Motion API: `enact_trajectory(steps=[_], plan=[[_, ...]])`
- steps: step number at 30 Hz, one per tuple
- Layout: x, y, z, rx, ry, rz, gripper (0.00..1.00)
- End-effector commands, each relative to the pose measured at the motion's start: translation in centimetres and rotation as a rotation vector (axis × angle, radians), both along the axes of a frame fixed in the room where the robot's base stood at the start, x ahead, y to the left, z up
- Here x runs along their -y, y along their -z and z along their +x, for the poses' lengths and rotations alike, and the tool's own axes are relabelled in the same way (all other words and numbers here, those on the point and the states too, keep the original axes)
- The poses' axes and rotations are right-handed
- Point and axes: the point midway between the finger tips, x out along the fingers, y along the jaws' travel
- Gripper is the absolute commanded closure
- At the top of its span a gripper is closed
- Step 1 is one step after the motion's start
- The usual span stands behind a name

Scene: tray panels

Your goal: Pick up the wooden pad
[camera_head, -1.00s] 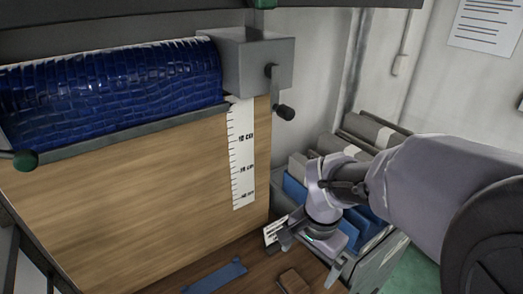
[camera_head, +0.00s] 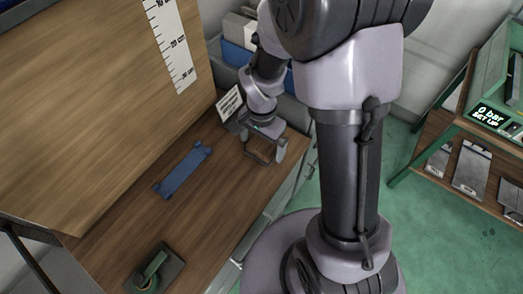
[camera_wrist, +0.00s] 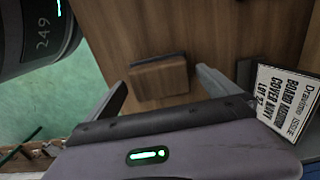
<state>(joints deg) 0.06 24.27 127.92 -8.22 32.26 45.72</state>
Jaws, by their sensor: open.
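The wooden pad is a small brown block with a dark edge on the brown bench top. In the wrist view the pad (camera_wrist: 160,82) lies between the two fingertips of my gripper (camera_wrist: 163,88), with bench visible around it. My gripper is open and points down, and no grip on the pad shows. In the head view my gripper (camera_head: 262,147) is over the right part of the bench (camera_head: 215,205). The pad is partly hidden there by the fingers. I cannot tell the exact height of the fingertips above the bench.
A blue strip (camera_head: 183,170) lies left of my gripper. A printed card (camera_head: 230,103) stands close behind it and shows beside the right finger in the wrist view (camera_wrist: 289,103). A green-handled tool (camera_head: 152,272) sits at the front. Blue bins (camera_head: 238,55) are behind.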

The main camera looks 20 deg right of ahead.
Motion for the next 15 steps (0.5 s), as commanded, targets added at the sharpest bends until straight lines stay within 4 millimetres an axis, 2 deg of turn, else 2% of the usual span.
enact_trajectory(steps=[2,8,15], plan=[[-0.02,0.90,-0.02,-0.001,-0.001,0.000,0.00],[-0.03,0.80,0.00,0.000,-0.001,0.000,0.00],[-0.03,0.78,0.01,0.000,-0.001,0.000,0.45]])
